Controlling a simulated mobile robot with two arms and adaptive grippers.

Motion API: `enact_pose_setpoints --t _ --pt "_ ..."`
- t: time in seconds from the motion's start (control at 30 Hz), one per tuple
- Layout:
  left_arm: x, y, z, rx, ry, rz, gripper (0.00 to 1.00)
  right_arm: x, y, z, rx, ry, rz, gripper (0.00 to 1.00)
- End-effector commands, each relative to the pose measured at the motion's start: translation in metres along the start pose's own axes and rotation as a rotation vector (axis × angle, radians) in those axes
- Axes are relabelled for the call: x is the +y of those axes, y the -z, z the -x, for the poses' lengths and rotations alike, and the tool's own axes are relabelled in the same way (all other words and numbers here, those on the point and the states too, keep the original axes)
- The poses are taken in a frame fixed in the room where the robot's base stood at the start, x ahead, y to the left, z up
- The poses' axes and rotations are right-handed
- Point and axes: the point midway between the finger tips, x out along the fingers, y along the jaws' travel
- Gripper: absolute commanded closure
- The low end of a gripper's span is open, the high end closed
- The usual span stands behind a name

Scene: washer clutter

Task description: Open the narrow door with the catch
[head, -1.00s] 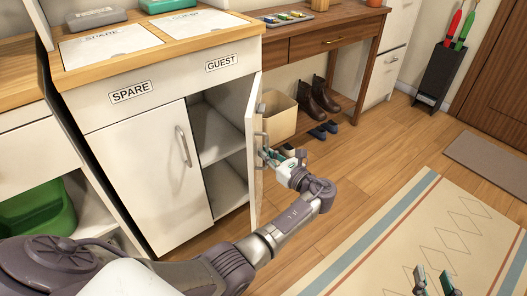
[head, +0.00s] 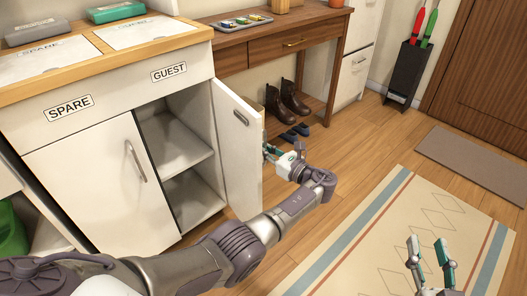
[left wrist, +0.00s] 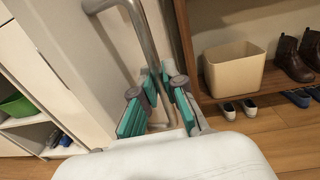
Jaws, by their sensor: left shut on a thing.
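The narrow white door (head: 238,165) under the GUEST label stands open on its right-hand hinge side, its inner face toward me. A small grey catch (head: 240,117) sits near the top of its inner face. My left gripper (head: 272,153) is at the door's far side and shut on its metal bar handle, which the door hides in the head view. The left wrist view shows the curved handle (left wrist: 145,40) running down between the teal-padded fingers of my left gripper (left wrist: 162,92). My right gripper (head: 431,252) is open and empty over the rug.
The open compartment (head: 178,140) shows one shelf and looks empty. The wider door (head: 90,180) under SPARE is closed. Boots (head: 285,102) and shoes stand under the wooden desk (head: 265,45). A beige bin (left wrist: 235,75) is close by. The rug (head: 400,235) area is free.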

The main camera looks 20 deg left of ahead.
Motion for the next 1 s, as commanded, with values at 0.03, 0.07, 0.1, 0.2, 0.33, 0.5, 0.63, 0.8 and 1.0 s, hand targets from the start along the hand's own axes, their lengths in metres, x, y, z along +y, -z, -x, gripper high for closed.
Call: enact_pose_setpoints --t 0.03,0.07,0.1,0.2,0.33,0.5,0.63,0.8,1.0 --pt "-0.001 0.001 0.0 0.002 0.002 -0.002 1.0 0.0 0.0 0.0 0.003 0.0 0.0 0.6" --pt "-0.001 0.001 0.0 0.002 0.002 -0.002 1.0 0.0 0.001 0.0 0.004 0.0 0.0 0.6" --pt "-0.001 0.001 0.0 0.002 0.002 -0.002 1.0 0.0 0.001 0.0 0.005 0.0 0.0 0.6" --pt "-0.001 0.001 0.0 0.002 0.002 -0.002 1.0 0.0 0.001 0.0 0.006 0.0 0.0 0.6" --pt "-0.001 0.001 0.0 0.002 0.002 -0.002 1.0 0.0 0.001 0.0 0.006 0.001 -0.001 0.6" --pt "-0.001 0.001 0.0 0.002 0.001 -0.001 0.78 -0.001 0.001 0.0 0.006 0.001 -0.001 0.6" --pt "-0.001 0.001 0.0 0.001 0.001 -0.001 0.78 -0.001 0.001 0.0 0.006 0.001 -0.001 0.6" --pt "-0.001 0.001 0.002 0.001 0.001 -0.001 0.78 0.0 0.0 0.0 0.005 0.0 0.0 0.6" --pt "-0.001 0.001 0.028 0.003 0.003 0.001 0.78 0.0 0.0 0.0 0.005 0.0 0.0 0.6"
